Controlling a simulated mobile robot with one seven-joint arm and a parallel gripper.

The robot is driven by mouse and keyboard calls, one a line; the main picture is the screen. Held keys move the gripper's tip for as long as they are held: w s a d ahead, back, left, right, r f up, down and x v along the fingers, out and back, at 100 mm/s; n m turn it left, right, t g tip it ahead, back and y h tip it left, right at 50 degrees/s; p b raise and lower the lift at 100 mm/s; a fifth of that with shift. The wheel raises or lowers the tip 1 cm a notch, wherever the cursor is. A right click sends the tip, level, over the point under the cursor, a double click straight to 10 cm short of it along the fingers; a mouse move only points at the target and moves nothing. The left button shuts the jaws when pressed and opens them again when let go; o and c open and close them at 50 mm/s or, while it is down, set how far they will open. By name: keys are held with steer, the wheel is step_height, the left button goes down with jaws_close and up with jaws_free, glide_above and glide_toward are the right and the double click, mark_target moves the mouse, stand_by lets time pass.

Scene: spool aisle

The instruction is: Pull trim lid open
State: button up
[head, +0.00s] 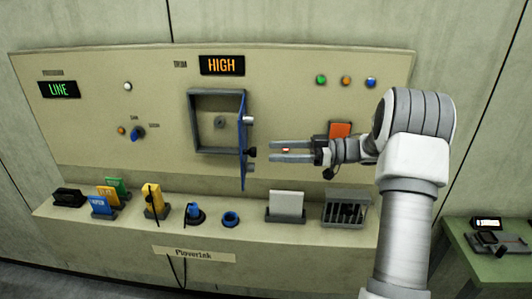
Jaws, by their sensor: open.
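The trim lid (243,155) is a blue hinged door on the beige panel, seen nearly edge-on. It stands swung out from the right side of a grey square frame (217,92). Inside the frame is a recess with a small round grey part (220,122).
A display above the frame reads HIGH (222,65); another reads LINE (59,89). An orange-red part (340,130) sits behind my wrist. A green table (467,243) stands at right.

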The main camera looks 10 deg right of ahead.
steer(key=b+v, duration=0.1)
steer(key=v, duration=1.2)
